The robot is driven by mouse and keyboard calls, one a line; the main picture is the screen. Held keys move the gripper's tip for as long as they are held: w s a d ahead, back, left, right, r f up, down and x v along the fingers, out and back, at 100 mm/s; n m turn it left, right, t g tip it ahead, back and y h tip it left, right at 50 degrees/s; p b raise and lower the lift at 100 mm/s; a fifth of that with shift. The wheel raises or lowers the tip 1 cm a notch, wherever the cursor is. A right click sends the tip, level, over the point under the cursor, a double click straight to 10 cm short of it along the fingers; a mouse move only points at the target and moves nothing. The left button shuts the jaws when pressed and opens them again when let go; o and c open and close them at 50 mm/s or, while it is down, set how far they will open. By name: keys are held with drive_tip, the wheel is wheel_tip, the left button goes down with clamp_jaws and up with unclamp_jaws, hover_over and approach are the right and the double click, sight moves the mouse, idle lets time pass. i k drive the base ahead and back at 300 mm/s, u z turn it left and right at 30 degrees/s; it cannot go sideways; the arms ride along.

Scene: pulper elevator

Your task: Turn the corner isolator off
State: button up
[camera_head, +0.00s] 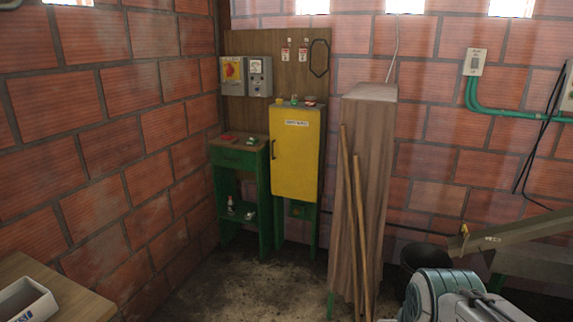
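The corner isolator (232,72) is a grey box with a red rotary handle on a yellow plate. It is fixed to a brown wooden board (284,70) at the back left corner. The handle is too small in the head view to tell its exact position. A second grey box with a dial (259,76) is mounted close beside it on the right. I do not see my gripper in this view.
A green stand (238,157) is below the boxes, with a yellow cabinet (297,160) to its right. A tall wooden column (370,110) has poles (352,210) leaning on it. A teal motor (440,292) is at lower right. A table (70,295) is at lower left. Floor between is clear.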

sight(230, 70)
drive_tip(key=u, duration=0.75)
drive_tip(key=i, duration=1.85)
drive_tip(key=u, duration=0.25)
drive_tip(key=i, duration=2)
drive_tip(key=z, duration=1.05)
drive_tip(key=i, duration=0.9)
drive_tip(key=z, duration=0.3)
